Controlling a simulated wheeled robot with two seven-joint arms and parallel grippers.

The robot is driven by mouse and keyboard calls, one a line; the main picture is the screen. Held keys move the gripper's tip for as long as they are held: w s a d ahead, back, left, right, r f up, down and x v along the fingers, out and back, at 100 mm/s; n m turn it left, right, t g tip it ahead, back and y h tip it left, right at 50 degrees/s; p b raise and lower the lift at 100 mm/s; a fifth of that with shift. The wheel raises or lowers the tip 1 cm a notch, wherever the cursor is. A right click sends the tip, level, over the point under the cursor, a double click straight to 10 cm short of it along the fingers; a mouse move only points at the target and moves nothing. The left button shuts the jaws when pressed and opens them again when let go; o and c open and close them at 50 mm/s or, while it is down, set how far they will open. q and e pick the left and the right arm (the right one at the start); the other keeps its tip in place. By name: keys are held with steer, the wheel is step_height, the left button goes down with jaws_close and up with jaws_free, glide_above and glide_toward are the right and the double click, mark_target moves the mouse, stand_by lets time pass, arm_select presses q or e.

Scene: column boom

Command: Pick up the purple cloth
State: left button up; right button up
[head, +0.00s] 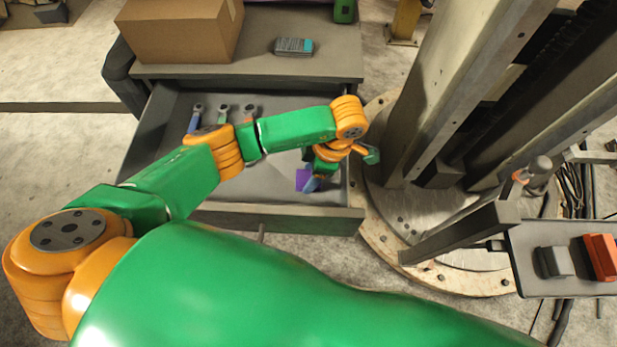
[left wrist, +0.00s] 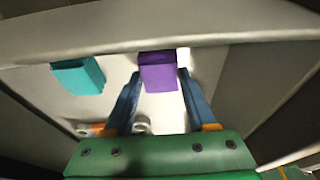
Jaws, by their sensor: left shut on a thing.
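The purple cloth (head: 302,179) is a small folded block at the right of the open drawer (head: 285,216). My left gripper (head: 311,182) reaches down into the drawer and is shut on the cloth. In the left wrist view the cloth (left wrist: 158,72) sits between the two blue fingertips (left wrist: 160,78), close to a grey drawer wall. My arm hides part of the drawer in the head view. My right gripper is not in view.
A teal block (left wrist: 78,76) lies beside the cloth in the left wrist view. Several tools (head: 224,112) lie at the drawer's back. A cardboard box (head: 180,30) and a grey-teal item (head: 293,46) stand on the cabinet top. A metal column (head: 455,90) rises close to the right.

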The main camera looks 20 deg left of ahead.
arm_select(q)
steer(key=shift+c, duration=0.5)
step_height(320, 180, up, 10)
steer(key=shift+p, duration=0.45)
